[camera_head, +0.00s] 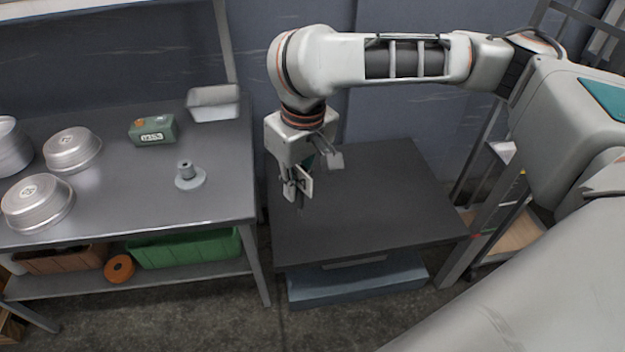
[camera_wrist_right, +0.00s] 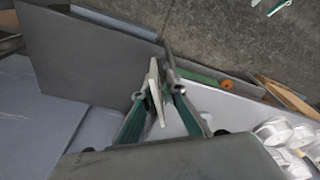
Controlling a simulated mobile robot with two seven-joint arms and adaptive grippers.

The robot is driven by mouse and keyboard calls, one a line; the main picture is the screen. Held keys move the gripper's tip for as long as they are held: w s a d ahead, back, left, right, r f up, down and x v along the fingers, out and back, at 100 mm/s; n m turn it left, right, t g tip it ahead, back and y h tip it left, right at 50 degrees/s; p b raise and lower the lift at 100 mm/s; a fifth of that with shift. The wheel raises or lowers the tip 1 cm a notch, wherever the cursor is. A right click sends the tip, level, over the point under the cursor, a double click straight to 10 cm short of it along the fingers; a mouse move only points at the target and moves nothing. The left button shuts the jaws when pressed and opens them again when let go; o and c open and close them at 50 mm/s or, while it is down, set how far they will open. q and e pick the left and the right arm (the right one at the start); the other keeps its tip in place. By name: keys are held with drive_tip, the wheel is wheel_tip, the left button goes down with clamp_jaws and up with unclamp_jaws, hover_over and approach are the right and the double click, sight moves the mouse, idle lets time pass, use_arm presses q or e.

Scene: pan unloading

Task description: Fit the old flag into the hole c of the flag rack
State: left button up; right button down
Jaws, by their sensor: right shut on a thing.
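No flag and no flag rack with a hole c can be made out in either view. My right gripper (camera_head: 303,184) hangs over the left part of a low dark table (camera_head: 385,205), pointing down. It is shut on a thin pale flat piece (camera_head: 307,182), which also shows between the fingers in the right wrist view (camera_wrist_right: 155,90). I cannot tell whether this piece is the flag. The fingers hide part of it. My left gripper is not in view.
A metal bench (camera_head: 225,200) on the left bears round metal pans (camera_head: 38,203), a green box (camera_head: 152,130), a metal tray (camera_head: 213,103) and a small grey stand (camera_head: 188,178). A green bin (camera_head: 185,248) sits below. The dark table's top looks clear.

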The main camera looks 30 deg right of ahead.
drive_tip(key=s+a+r+n, duration=0.1)
drive_tip(key=a+r+n, duration=0.5)
drive_tip(key=a, duration=0.5)
drive_tip(key=w+a+f+n+g+y, duration=0.1)
drive_tip(key=w+a+f+n, duration=0.3)
drive_tip(key=a, duration=0.1)
drive_tip(key=s+d+r+m, duration=0.4)
drive_tip(key=d+r+m, duration=0.4)
drive_tip(key=d+r, duration=0.2)
drive_tip(key=w+a+m+t+h, duration=0.1)
drive_tip(key=w+a+m, duration=0.45)
drive_tip(key=a, duration=0.75)
drive_tip(key=s+d+f+n, duration=0.1)
drive_tip(key=d+f+n, duration=0.2)
drive_tip(key=n, duration=0.6)
drive_tip(key=s+d+f+n+g+y, duration=0.1)
drive_tip(key=d+f+n, duration=0.2)
drive_tip(key=f+n, duration=0.4)
drive_tip(key=shift+s+d+f+n+g, duration=0.2)
drive_tip(key=shift+d+n+g, duration=0.15)
drive_tip(key=shift+n, duration=0.6)
